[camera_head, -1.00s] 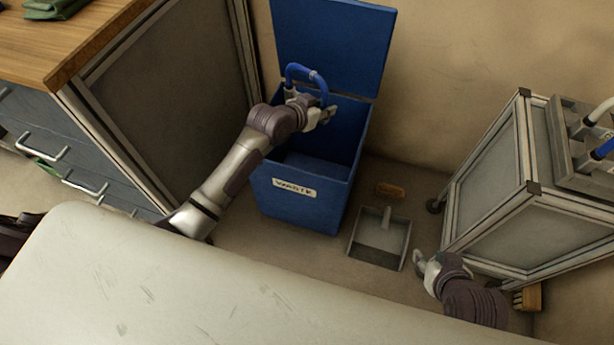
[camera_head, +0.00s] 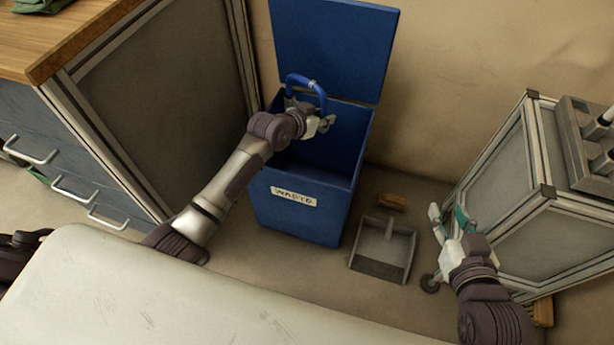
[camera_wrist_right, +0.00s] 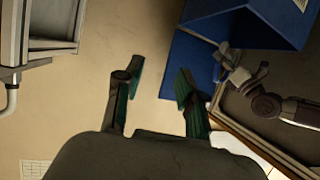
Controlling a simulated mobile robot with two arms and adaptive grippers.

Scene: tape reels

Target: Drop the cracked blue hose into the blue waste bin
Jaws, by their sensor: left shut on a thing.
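The blue hose (camera_head: 307,81) is a bent blue loop with a pale band near its top. My left gripper (camera_head: 326,124) is shut on it and holds it over the open mouth of the blue waste bin (camera_head: 300,206). The bin has a "WASTE" label and its lid stands raised at the back. The hose's lower ends are partly hidden by the gripper. My right gripper (camera_head: 450,216) is open and empty, beside the grey cart. Its spread fingers also show in the right wrist view (camera_wrist_right: 158,88).
A dustpan (camera_head: 383,250) and a brush (camera_head: 392,202) lie on the floor right of the bin. The grey cart (camera_head: 545,235) stands at the right, with hose ends on top. A workbench (camera_head: 70,50) with drawers stands at the left. A pale surface (camera_head: 150,300) fills the front.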

